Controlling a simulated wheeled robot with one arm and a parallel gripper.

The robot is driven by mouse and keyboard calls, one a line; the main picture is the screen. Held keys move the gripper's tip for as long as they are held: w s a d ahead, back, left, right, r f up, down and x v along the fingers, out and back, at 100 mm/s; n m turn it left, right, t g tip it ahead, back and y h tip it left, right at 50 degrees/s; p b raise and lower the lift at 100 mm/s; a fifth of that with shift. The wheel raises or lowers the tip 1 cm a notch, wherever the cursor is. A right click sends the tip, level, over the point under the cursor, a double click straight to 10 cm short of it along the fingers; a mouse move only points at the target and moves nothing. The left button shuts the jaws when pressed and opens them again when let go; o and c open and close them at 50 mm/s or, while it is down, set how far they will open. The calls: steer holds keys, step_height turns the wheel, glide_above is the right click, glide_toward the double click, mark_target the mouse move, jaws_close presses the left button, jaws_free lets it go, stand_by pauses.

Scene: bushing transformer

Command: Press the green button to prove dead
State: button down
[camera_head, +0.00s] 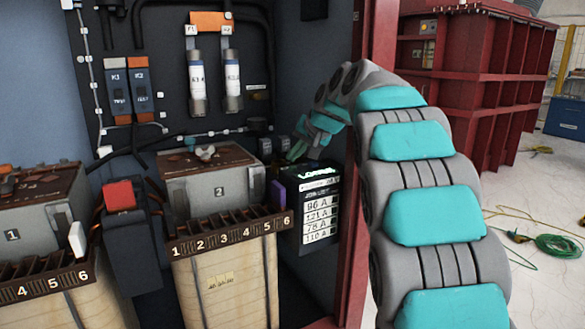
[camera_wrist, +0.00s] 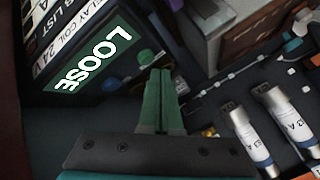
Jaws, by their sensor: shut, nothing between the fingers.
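My gripper (camera_head: 296,153) is shut and empty, with its green fingers reaching into the cabinet, just above a black panel (camera_head: 318,205). The wrist view also shows the gripper (camera_wrist: 161,72), its fingertips together. A small greenish round part (camera_wrist: 147,57) lies just beyond the fingertips and may be the green button. I cannot tell whether they touch. A blue part (camera_wrist: 110,85) sits to its left. The panel's lit green label reading LOOSE (camera_wrist: 92,58) is at the upper left of the wrist view. In the head view the button is not clearly visible; my gripper is over that spot.
Two white cylindrical fuses (camera_head: 197,82) hang on the back board. Grey box 2 (camera_head: 215,185) and a numbered brown rack (camera_head: 230,236) stand left of the panel. The red cabinet post (camera_head: 355,240) is close to my arm. Cables (camera_head: 560,246) lie on the floor outside.

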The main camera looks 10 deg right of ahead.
steer(key=shift+f, duration=0.35)
steer(key=shift+f+b, duration=0.4)
steer(key=shift+f, duration=0.1)
stand_by(0.8)
steer(key=shift+r, duration=0.15)
steer(key=shift+r+p, duration=0.7)
steer(key=shift+r, duration=0.05)
step_height(320, 180, up, 5)
steer(key=p, duration=0.3)
steer(key=shift+p, duration=0.35)
stand_by(0.3)
